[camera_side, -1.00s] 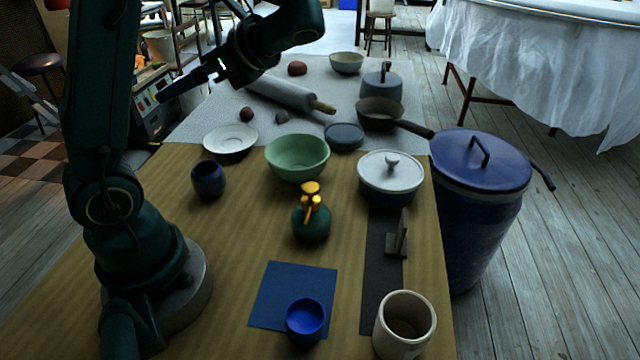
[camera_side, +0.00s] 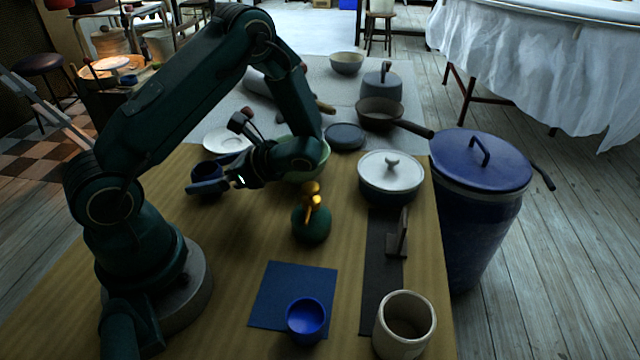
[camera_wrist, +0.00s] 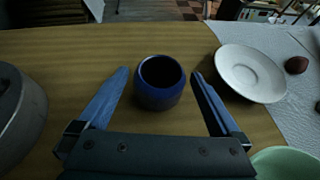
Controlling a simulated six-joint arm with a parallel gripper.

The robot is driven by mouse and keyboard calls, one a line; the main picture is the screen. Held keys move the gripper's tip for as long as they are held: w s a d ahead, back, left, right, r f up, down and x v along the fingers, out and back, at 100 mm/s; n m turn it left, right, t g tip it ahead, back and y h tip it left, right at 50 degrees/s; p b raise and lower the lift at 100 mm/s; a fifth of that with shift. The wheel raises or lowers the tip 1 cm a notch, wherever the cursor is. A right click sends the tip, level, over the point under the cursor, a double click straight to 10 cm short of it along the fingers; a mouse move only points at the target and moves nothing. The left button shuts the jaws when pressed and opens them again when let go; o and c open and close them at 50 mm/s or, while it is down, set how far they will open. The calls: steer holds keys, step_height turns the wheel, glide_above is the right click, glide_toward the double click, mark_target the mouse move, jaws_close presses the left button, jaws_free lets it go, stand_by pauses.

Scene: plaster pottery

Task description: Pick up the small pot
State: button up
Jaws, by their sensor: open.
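The small pot (camera_wrist: 160,92) is a round dark-blue vessel standing upright on the wooden table. In the wrist view it sits centred between my gripper's (camera_wrist: 160,76) two spread fingers, with a gap to each finger. The fingertips reach about as far as the pot's rim. In the side view, my gripper (camera_side: 197,187) is low over the table in front of the pot (camera_side: 206,169) and hides much of it. My gripper is open and holds nothing.
A white saucer (camera_wrist: 249,72) stands just right of the pot in the wrist view. A green bowl (camera_side: 312,172) is partly behind my arm. A green bottle with a gold top (camera_side: 311,222) stands nearby. A brighter blue cup (camera_side: 306,320) is on a blue mat (camera_side: 268,299).

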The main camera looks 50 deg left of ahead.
mark_target(198, 177)
steer(key=shift+x, duration=2.25)
steer(key=c, duration=1.4)
steer(key=shift+r, duration=0.2)
